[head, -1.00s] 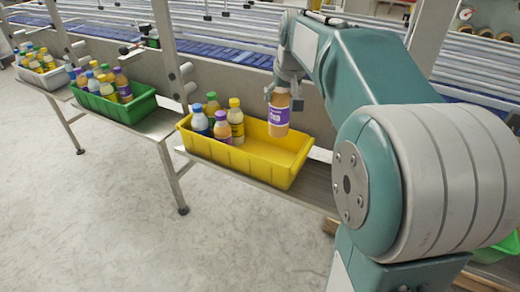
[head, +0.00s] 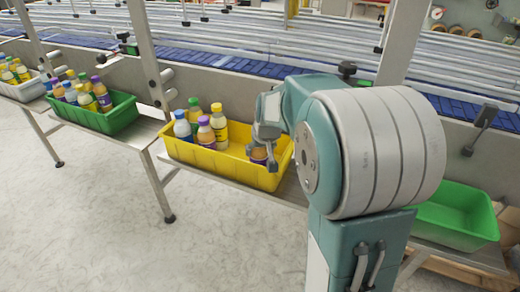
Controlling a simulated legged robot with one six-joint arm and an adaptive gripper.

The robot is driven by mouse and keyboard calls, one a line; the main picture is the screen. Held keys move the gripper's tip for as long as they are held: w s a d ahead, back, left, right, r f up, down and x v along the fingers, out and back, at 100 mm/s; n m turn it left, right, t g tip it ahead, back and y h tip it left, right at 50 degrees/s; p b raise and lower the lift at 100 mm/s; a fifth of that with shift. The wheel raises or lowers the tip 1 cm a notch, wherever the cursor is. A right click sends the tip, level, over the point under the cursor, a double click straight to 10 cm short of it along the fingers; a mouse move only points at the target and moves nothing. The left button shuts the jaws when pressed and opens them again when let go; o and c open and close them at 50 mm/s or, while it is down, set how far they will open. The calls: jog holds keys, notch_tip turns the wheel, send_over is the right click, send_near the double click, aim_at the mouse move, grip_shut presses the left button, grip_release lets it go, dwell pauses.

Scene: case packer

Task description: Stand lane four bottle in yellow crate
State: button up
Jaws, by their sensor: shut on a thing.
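The yellow crate (head: 210,162) stands on the metal shelf in the middle of the head view. Several bottles with blue, green, purple and yellow caps stand upright in its left half. My gripper (head: 262,143) is over the crate's right part. It is shut on a bottle with an orange body and a purple label (head: 259,154). That bottle looks upright and its lower part is inside the crate, hidden by the front wall. I cannot tell whether it touches the crate floor. My fingers and arm hide its top.
A green crate (head: 108,121) with several bottles and a white crate (head: 30,89) stand farther left on the shelf. An empty green crate (head: 455,215) is at the right. A metal post (head: 146,50) rises behind the yellow crate's left end. The blue conveyor (head: 230,66) runs behind.

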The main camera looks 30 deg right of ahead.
jog(key=shift+a, duration=0.1)
jog(key=o, duration=1.2)
jog(key=shift+c, duration=0.2)
jog(key=d+v, duration=0.1)
jog(key=v, duration=1)
jog(key=s+a+f+n, duration=0.1)
jog(key=s+a, duration=0.6)
jog(key=s, duration=0.3)
jog(key=s+a+f+n, duration=0.1)
jog(key=s+a, duration=0.6)
jog(key=s, duration=0.3)
jog(key=shift+s+a+n+t+y, duration=0.15)
jog(key=shift+n+t+y, duration=0.15)
jog(key=shift+t, duration=0.1)
